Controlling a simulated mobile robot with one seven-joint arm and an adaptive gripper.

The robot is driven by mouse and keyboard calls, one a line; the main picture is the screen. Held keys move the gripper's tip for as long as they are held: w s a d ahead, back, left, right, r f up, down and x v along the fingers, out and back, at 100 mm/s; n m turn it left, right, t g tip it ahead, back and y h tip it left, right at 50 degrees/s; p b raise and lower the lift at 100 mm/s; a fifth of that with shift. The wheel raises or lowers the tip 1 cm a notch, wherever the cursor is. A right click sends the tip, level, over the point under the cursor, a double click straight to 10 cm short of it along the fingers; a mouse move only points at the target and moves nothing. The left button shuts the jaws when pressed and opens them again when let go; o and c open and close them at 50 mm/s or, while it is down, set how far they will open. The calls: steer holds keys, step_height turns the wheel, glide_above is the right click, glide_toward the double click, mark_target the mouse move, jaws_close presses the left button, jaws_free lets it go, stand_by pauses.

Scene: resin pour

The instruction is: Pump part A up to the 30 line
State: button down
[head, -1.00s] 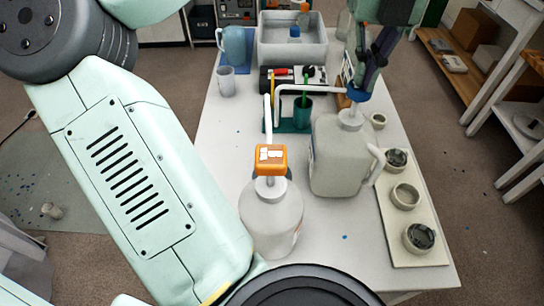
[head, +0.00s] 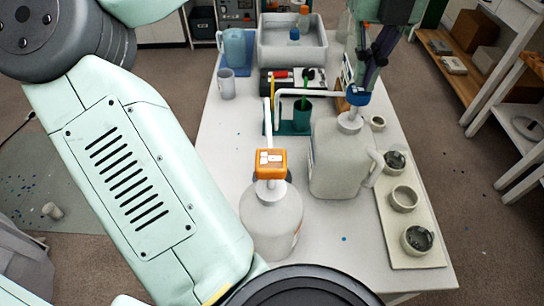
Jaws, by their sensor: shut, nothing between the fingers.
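A pale jug (head: 338,160) with a blue pump head (head: 357,95) stands at the middle right of the table. A round bottle (head: 270,220) with an orange pump head (head: 270,163) stands nearer to me. I cannot read which is part A. Both white spouts reach toward a green stand (head: 288,129) holding a green cup (head: 302,112). The cup's contents and any 30 line are not readable. My gripper (head: 369,76) is shut and empty, with its dark fingertips just above and right of the blue pump head; I cannot tell whether they touch it.
A white board (head: 411,240) with several small pots lies along the right edge. A grey tub (head: 292,49), a blue jug (head: 233,47) and a white cup (head: 227,84) stand at the back. The table's left front is clear.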

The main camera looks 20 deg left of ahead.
steer(key=shift+r, duration=0.1)
step_height(320, 180, up, 4)
steer(key=shift+f+p, duration=0.2)
steer(key=shift+p, duration=0.85)
steer(key=shift+r, duration=1.15)
